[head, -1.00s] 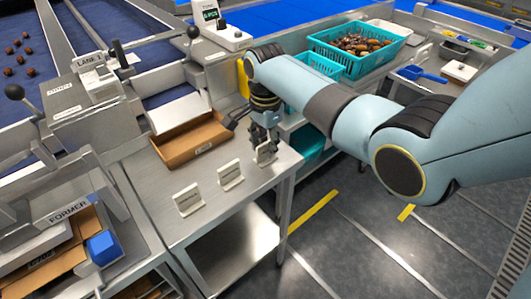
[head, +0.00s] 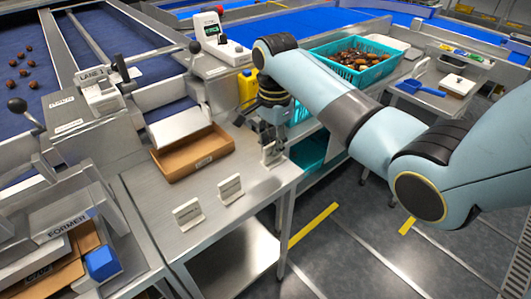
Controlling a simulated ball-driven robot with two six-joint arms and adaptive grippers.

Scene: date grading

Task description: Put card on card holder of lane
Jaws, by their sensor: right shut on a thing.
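My right gripper (head: 271,139) is shut on a small pale card (head: 271,152) over the back right part of the steel table (head: 240,226). The fingers hide part of the card. Two similar pale cards stand on the table, one in the middle (head: 230,188) and one near the front left (head: 188,214). A grey lane unit (head: 97,92) with a plate reading "LANE" stands at the upper left. I cannot clearly tell which part of it is the card holder. My left gripper is not in view.
An open brown carton (head: 193,155) sits on the table left of my right gripper. A scale (head: 222,45) and a yellow container (head: 247,88) stand behind. A teal crate of dates (head: 357,76) is at the upper right. The table's front right is clear.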

